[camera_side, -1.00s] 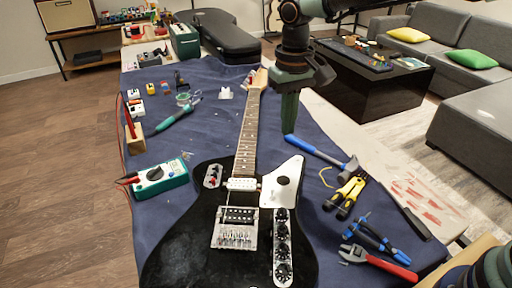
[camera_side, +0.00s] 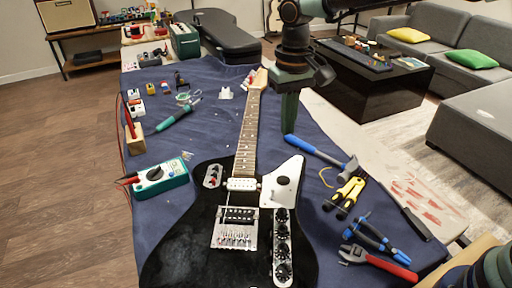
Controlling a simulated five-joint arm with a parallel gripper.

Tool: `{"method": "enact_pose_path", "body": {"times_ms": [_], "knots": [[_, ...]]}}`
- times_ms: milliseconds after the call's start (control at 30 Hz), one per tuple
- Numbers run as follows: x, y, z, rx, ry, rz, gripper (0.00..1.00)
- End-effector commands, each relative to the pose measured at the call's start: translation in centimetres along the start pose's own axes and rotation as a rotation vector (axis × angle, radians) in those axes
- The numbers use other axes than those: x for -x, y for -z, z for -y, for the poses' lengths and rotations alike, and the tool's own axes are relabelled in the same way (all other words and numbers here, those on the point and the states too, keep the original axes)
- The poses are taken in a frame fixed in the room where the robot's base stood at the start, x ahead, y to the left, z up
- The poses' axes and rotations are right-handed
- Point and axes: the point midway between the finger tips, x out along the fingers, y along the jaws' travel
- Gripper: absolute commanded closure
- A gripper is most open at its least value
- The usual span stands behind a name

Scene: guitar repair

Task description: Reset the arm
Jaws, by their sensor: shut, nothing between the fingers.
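My gripper (camera_side: 289,112) hangs pointing down at the upper middle of the side view. Its green fingers are shut with nothing between them. It is to the right of the neck of a black electric guitar (camera_side: 185,243), and its tip appears close to the end of the blue hammer handle (camera_side: 312,148). I cannot tell how high the tip is above the table. The guitar lies face up on a dark blue cloth (camera_side: 215,130).
Right of the guitar lie yellow-black pliers (camera_side: 345,197), blue-black pliers (camera_side: 372,236) and a red-handled wrench (camera_side: 388,265). A teal multimeter (camera_side: 160,178) and a green-handled tool (camera_side: 174,117) lie on the left. A black guitar case (camera_side: 222,36) is at the back.

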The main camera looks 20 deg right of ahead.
Motion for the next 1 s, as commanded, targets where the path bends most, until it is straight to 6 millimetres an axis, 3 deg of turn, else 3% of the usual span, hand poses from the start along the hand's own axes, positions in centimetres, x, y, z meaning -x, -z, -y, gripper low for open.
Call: {"method": "enact_pose_path", "body": {"times_ms": [533,767,1000], "knots": [[0.7,-0.2,-0.7,-0.001,0.005,-0.014,1.00],[4.4,-2.4,-5.0,-0.005,0.033,-0.110,1.00],[7.2,-6.4,-10.2,-0.004,0.046,-0.236,1.00]]}}
